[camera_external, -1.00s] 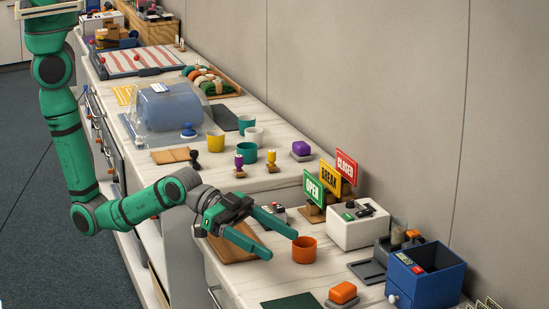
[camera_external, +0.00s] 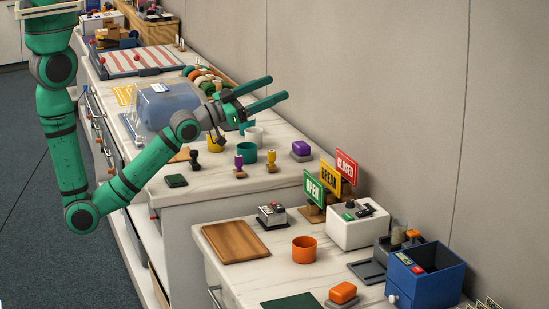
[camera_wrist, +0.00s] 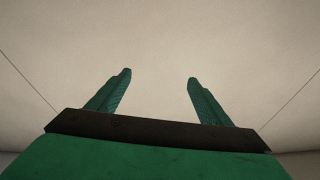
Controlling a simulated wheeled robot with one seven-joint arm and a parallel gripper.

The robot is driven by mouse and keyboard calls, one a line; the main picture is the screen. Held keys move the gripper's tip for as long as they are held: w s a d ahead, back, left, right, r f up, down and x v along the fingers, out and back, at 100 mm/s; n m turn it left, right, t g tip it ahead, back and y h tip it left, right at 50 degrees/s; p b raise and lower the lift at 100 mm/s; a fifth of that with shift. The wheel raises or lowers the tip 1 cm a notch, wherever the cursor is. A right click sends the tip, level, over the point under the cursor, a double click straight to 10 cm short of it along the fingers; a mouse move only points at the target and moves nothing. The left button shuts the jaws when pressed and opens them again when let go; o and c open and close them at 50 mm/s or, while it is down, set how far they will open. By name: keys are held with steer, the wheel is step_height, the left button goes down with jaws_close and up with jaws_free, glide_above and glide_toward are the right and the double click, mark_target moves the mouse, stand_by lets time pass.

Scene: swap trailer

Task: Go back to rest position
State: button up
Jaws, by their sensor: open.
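My gripper (camera_external: 279,91) is open and empty, raised above the counter with its fingers pointing right toward the wall. In the wrist view, its two green fingers (camera_wrist: 158,82) stand apart with only the plain wall between them. My green arm bends up from a low elbow in front of the counter.
Below the gripper are a teal cup (camera_external: 247,153), a yellow cup (camera_external: 215,141) and stamps. A clear-covered blue case (camera_external: 165,108) stands close behind the wrist. On the lower counter are an orange cup (camera_external: 304,250), a wooden board (camera_external: 235,242) and a blue box (camera_external: 425,275). The wall (camera_external: 380,60) runs along the right.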

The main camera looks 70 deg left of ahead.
steer(key=s+a+f+m+y, duration=0.1)
steer(key=s+a+f+y, duration=0.2)
steer(key=s+a, duration=0.45)
steer(key=s+f+m+h, duration=0.1)
steer(key=s+f, duration=0.3)
steer(key=s, duration=0.4)
steer(key=s+f+m+g, duration=0.1)
steer(key=s+f, duration=0.3)
steer(key=s, duration=0.4)
steer(key=s+f+m+h, duration=0.1)
steer(key=s+f, duration=0.3)
steer(key=s, duration=0.4)
steer(key=shift+s+d+f+m+g+h, duration=0.2)
steer(key=shift+s+f+m+g+h, duration=0.15)
steer(key=shift+m, duration=0.15)
steer(key=s+d+f+n+g, duration=0.3)
steer(key=s+f+n, duration=0.4)
steer(key=s, duration=0.3)
steer(key=shift+s+d+g, duration=0.25)
steer(key=shift+d+g, duration=0.15)
steer(key=shift+g, duration=0.25)
